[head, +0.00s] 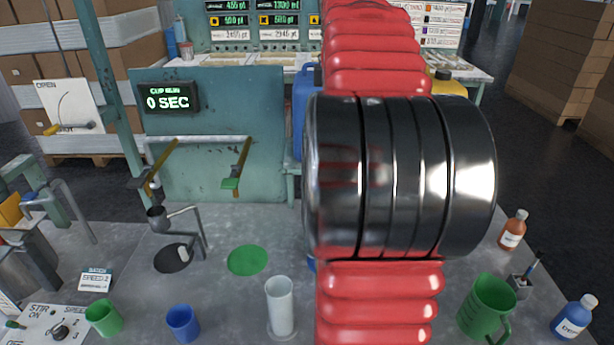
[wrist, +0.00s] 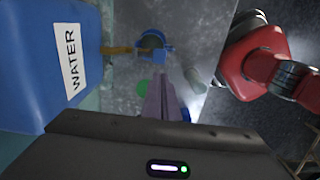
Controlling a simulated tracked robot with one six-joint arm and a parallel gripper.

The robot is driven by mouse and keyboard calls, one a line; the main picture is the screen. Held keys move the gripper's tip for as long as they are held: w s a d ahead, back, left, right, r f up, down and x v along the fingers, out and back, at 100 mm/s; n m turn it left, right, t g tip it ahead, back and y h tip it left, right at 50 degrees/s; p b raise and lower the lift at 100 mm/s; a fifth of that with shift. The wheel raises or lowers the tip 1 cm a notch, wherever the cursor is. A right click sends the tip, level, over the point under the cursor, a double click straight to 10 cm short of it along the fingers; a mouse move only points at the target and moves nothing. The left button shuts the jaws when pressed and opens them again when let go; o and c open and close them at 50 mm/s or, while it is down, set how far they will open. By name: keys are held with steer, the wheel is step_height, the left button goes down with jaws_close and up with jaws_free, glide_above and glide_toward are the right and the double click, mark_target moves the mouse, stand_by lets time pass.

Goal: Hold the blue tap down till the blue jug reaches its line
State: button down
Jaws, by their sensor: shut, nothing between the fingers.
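In the wrist view a brass lever with a blue end, the blue tap (wrist: 116,49), reaches out from beside the blue water tank (wrist: 35,65). The blue jug (wrist: 165,47) shows by the lever's end, its round dark mouth facing the camera. I cannot make out its line or level. My gripper (wrist: 158,82) is shut and empty. Its fingers point toward the tap and jug, with a gap in the picture; the depth is unclear. In the head view my red arm hides the gripper, the blue tap and most of the jug.
In the head view a green-tipped tap (head: 231,183) hangs above a green disc (head: 248,260). A white cylinder (head: 281,306), blue cup (head: 183,322) and green cup (head: 103,318) stand in front. A green jug (head: 487,305) and bottles stand right. A display (head: 168,98) reads 0 SEC.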

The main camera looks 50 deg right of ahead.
steer(key=shift+s+d, duration=0.15)
steer(key=shift+d, duration=0.15)
step_height(320, 180, down, 14)
steer(key=shift+s, duration=0.1)
stand_by(0.7)
